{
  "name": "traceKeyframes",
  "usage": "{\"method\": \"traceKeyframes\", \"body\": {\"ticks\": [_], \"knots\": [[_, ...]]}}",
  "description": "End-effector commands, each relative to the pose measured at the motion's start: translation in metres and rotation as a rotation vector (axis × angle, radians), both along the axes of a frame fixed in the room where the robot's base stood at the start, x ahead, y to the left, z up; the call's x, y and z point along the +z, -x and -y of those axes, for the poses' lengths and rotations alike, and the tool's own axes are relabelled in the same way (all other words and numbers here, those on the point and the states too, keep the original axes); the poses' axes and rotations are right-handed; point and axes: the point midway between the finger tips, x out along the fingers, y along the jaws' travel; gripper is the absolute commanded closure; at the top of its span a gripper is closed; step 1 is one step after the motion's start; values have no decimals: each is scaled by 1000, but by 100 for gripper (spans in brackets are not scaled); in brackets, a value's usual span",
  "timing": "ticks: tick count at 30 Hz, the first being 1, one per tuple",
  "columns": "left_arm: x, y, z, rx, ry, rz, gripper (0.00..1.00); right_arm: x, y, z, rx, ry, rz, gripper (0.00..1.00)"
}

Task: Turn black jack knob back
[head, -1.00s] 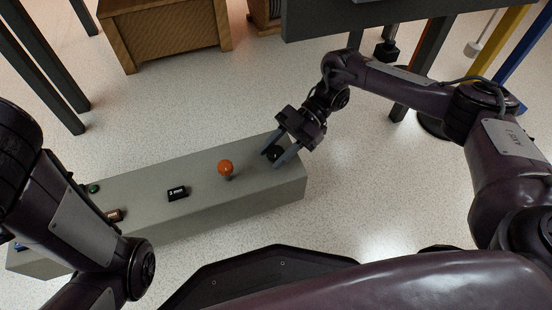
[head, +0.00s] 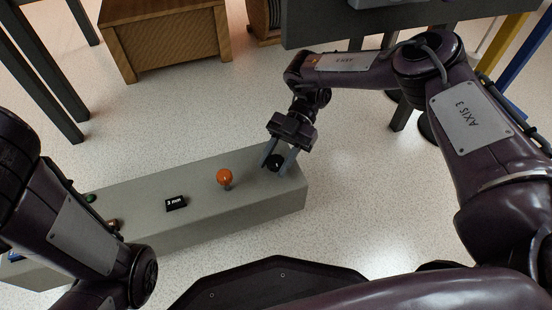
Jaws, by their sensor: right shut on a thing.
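The black jack knob (head: 276,162) stands near the right end of the long grey console (head: 200,205). My right gripper (head: 277,163) reaches down over it from behind, with one finger on each side, shut on the knob. The fingers hide part of the knob's sides. My left arm comes in at the left edge, and its gripper is not in view.
An orange ball knob (head: 225,177) stands on the console to the left of the black knob. A black "2 mm" label block (head: 176,203) lies further left, then a small green knob (head: 90,197) and a brown piece (head: 112,224). A wooden crate (head: 165,38) stands behind.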

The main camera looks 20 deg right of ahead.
Motion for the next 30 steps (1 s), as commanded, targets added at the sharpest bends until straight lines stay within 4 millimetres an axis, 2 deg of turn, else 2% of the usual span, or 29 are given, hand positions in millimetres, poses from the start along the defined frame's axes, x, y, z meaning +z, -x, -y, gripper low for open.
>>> {"method": "traceKeyframes", "body": {"ticks": [11, 12, 17, 25, 30], "knots": [[-1, -1, 1, 3, -3, -2, 41, 0, 2, -3, 8, -7, -3, 86], [-1, -1, 1, 3, -3, -2, 41, 0, 2, -3, 8, -7, -3, 61], [-1, -1, 1, 3, -3, -3, 41, 0, 1, -2, 7, -5, -2, 41], [0, -1, 1, 3, -3, -3, 41, 0, 1, -1, 4, -3, -2, 41], [10, -1, 0, 4, -2, -2, 41, 6, -4, 3, 5, -1, -1, 41]]}}
